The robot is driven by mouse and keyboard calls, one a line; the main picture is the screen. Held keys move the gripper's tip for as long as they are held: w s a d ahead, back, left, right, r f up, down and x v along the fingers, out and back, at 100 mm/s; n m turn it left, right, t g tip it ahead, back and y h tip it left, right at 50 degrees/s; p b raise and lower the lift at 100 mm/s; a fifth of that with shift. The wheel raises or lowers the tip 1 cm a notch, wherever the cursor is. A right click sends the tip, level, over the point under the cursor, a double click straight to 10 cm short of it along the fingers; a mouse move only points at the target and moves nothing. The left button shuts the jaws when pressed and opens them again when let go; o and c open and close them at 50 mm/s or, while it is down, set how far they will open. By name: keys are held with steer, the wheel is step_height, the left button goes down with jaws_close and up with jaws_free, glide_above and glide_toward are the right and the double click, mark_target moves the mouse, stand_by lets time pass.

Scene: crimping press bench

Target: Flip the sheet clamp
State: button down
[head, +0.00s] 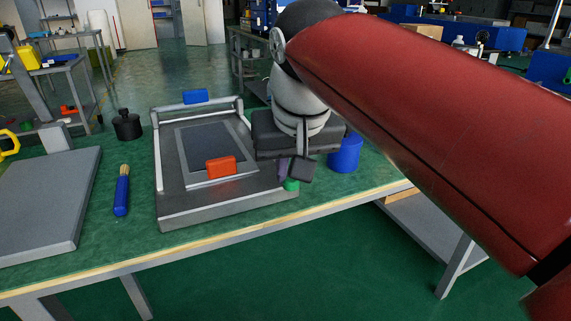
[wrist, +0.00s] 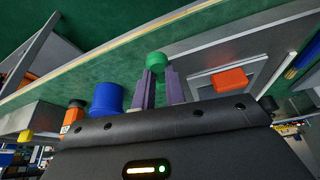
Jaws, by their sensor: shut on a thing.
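The grey press (head: 228,200) stands on the green bench, with a dark panel and pale sheet area on its bed. A green knob (head: 291,185) is at its front right side; the wrist view shows the green knob (wrist: 156,59) between the fingertips. My gripper (head: 292,174) reaches down over that side and is shut on the green knob. In the wrist view, the purple fingers of my gripper (wrist: 160,76) lie on either side of it. What joins the knob to the press is hidden, so I cannot tell which part is the sheet clamp.
A red block (head: 221,167) sits on the press's near side, a blue handle (head: 196,96) on its rear bar. A blue cup (head: 345,154) stands close right of my gripper. A brush (head: 122,192), black weight (head: 127,125) and grey slab (head: 45,205) are left.

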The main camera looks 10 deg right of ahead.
stand_by(0.5)
steer(key=c, duration=1.4)
jaws_free()
steer(key=shift+c, duration=0.2)
steer(key=p+v, duration=0.1)
steer(key=v, duration=0.6)
steer(key=shift+s+r, duration=0.2)
steer(key=shift+r, duration=0.15)
steer(key=shift+d, duration=0.1)
steer(key=s+d+f, duration=0.2)
steer(key=f, duration=0.6)
steer(key=s+d+f, duration=0.3)
steer(key=f, duration=0.4)
steer(key=s+d+f+m+t, duration=0.1)
steer(key=s+d+f, duration=0.1)
steer(key=f, duration=0.6)
steer(key=shift+s+d+f, duration=0.25)
steer(key=shift+d+f, duration=0.05)
steer(key=shift+d, duration=0.4)
